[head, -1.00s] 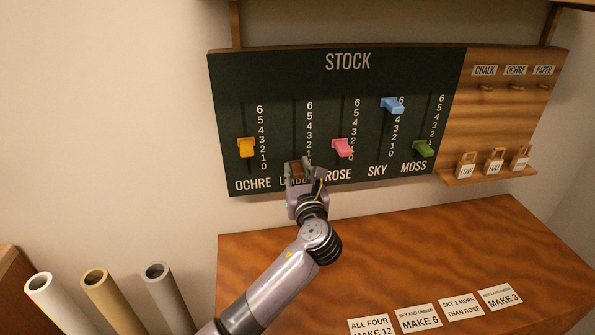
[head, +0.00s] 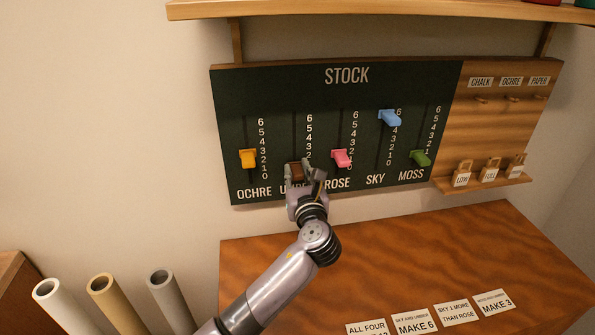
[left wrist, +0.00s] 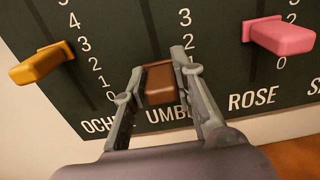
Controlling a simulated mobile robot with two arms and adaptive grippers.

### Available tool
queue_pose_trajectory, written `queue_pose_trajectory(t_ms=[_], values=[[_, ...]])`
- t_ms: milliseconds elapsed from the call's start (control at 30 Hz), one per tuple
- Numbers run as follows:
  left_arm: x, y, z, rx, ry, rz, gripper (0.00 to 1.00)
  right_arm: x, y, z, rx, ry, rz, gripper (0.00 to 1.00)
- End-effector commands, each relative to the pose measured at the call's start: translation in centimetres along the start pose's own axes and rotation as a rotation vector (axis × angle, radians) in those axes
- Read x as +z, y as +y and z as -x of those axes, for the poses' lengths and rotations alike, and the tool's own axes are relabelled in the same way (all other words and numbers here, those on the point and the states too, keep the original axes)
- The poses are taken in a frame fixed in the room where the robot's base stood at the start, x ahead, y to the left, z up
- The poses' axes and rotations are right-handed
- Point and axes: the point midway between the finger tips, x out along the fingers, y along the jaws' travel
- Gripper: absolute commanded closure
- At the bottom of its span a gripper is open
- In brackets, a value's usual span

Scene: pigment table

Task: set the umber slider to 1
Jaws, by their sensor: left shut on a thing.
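The brown umber slider (head: 294,172) is low in its slot on the dark green STOCK board (head: 235,110), just above the UMBER label. My left gripper (head: 305,176) is shut on it. In the left wrist view the gripper's fingers (left wrist: 160,95) stand on both sides of the brown block (left wrist: 160,80). The fingers and block hide the lowest umber numbers, so I cannot read its exact mark. My right gripper is not in view.
The yellow ochre slider (head: 248,158) is to the left, the pink rose slider (head: 342,158) close on the right. The blue sky slider (head: 389,118) is high, the green moss slider (head: 420,158) low. Cards lie on the wooden table (head: 400,255); a shelf (head: 380,12) is above.

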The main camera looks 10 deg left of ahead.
Motion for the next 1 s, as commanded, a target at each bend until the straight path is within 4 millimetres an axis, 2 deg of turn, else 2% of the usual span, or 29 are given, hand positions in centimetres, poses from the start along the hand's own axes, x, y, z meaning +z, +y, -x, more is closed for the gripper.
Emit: queue_pose_trajectory(t_ms=[133, 167, 467, 800, 867, 1000], values=[[0.0, 0.0, 0.0, -0.001, -0.003, 0.000, 1.00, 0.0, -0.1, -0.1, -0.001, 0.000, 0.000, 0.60], [0.0, 0.0, 0.0, -0.001, -0.003, 0.000, 0.75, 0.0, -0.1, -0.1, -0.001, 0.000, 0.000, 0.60], [0.0, 0.0, 0.0, 0.000, -0.002, 0.000, 0.55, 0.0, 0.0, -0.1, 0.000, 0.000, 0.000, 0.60], [-0.1, 0.0, 0.3, -0.001, -0.002, 0.000, 0.55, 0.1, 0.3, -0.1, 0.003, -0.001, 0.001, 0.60], [-0.1, 0.0, 0.8, -0.001, -0.002, 0.000, 0.55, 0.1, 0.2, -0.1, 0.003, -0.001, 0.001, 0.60], [-0.1, 0.0, 3.2, -0.002, 0.000, 0.002, 0.55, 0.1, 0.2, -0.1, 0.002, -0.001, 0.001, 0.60]])
